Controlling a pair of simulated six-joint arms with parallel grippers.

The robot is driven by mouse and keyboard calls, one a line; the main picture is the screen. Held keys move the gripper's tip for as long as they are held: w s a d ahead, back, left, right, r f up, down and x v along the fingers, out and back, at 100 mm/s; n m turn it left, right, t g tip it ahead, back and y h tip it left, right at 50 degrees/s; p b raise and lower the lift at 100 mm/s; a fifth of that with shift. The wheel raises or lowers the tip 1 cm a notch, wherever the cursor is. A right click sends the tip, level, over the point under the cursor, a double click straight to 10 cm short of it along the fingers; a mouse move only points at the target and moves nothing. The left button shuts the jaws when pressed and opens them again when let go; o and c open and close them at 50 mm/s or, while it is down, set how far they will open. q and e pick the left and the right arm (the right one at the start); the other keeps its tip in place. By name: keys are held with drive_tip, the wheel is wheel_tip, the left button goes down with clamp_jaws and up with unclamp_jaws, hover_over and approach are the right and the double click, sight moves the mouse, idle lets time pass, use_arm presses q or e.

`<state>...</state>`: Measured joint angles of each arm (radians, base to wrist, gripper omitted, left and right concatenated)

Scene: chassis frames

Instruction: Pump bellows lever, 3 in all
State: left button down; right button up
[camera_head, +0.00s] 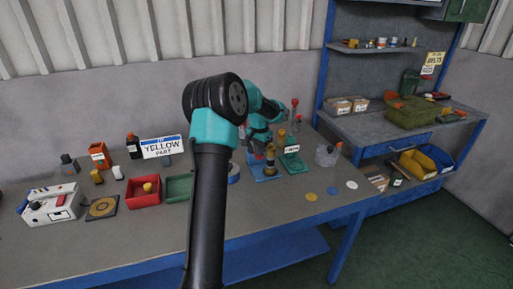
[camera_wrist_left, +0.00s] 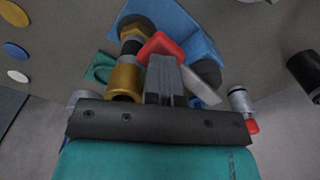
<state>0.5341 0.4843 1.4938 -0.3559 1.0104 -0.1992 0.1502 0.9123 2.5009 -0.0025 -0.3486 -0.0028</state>
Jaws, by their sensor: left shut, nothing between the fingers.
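In the left wrist view, my left gripper (camera_wrist_left: 165,80) is shut and empty, its fingertips close over a red part (camera_wrist_left: 158,46), which may be the lever's end. I cannot tell whether they touch. A blue base (camera_wrist_left: 185,22) lies beneath, with a gold-and-black post (camera_wrist_left: 126,75) beside the fingers. In the head view, the blue base (camera_head: 265,178) and the post (camera_head: 270,158) stand near the middle of the bench, next to my left gripper (camera_head: 259,151). My left arm hides much of this spot, and the lever's full shape is not clear. My right gripper is not in view.
A green labelled box (camera_head: 291,162) and a clear object (camera_head: 326,155) stand to the right. Red (camera_head: 143,200) and green (camera_head: 178,188) trays, a white device (camera_head: 52,207) and a yellow-ringed plate (camera_head: 101,208) are left. The bench front is mostly clear.

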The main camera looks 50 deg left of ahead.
use_arm(q)
drive_tip(key=shift+r, duration=3)
wheel_tip(320, 180, up, 4)
drive_tip(key=shift+r, duration=0.1)
drive_tip(key=shift+f, duration=3.3)
drive_tip(key=shift+f, duration=0.1)
